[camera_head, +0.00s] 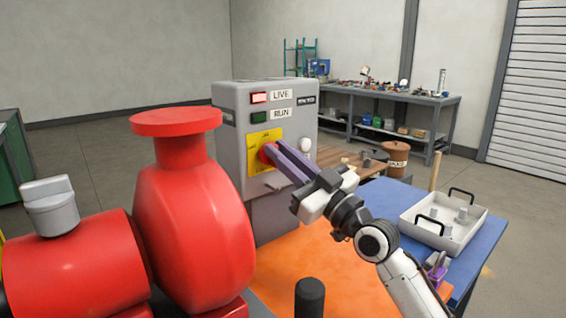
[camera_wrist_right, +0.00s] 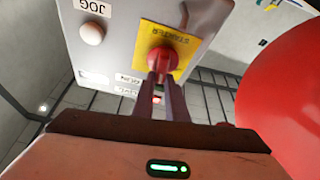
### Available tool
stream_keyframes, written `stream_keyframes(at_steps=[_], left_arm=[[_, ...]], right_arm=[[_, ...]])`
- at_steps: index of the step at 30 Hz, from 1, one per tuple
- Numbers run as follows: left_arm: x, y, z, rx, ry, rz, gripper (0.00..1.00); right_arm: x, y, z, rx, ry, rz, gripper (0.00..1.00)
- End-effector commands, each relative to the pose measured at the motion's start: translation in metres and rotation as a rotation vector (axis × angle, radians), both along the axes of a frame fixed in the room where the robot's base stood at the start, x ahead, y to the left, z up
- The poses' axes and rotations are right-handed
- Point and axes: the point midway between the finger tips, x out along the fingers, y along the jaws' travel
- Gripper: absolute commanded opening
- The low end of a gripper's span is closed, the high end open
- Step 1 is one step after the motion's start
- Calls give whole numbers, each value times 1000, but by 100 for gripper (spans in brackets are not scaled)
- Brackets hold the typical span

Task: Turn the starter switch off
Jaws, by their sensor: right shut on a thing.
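The starter switch (camera_head: 265,154) is a red knob on a yellow plate (camera_head: 257,137) on the front of a grey control box (camera_head: 232,107). My right gripper (camera_head: 274,153) reaches it from the right, its purple-grey fingers shut on the knob. In the right wrist view the red knob (camera_wrist_right: 160,57) sits between the fingertips (camera_wrist_right: 161,78), in front of the yellow plate with the STARTER label. The fingers partly hide the knob, so its exact angle cannot be told. My left gripper is not in view.
A LIVE lamp (camera_head: 259,97) shows red above a dark green RUN lamp (camera_head: 259,117). A white JOG button (camera_wrist_right: 92,34) is beside the switch. A large red pump (camera_head: 190,210) stands close at the left. A white tray (camera_head: 445,236) lies on a blue surface (camera_head: 405,197).

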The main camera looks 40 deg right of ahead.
Motion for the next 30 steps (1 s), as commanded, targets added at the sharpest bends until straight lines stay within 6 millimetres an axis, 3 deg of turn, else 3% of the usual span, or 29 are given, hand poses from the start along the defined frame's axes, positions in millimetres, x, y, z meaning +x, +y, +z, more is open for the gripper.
stream_keyframes(at_steps=[3, 13, 30], left_arm=[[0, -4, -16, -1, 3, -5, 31], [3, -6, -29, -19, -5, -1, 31], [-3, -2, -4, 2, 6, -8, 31]], right_arm=[[0, 1, -5, -113, -9, 0, 0], [0, 5, -5, -425, -29, 1, 0], [-1, 9, -3, -956, -73, 3, 0]])
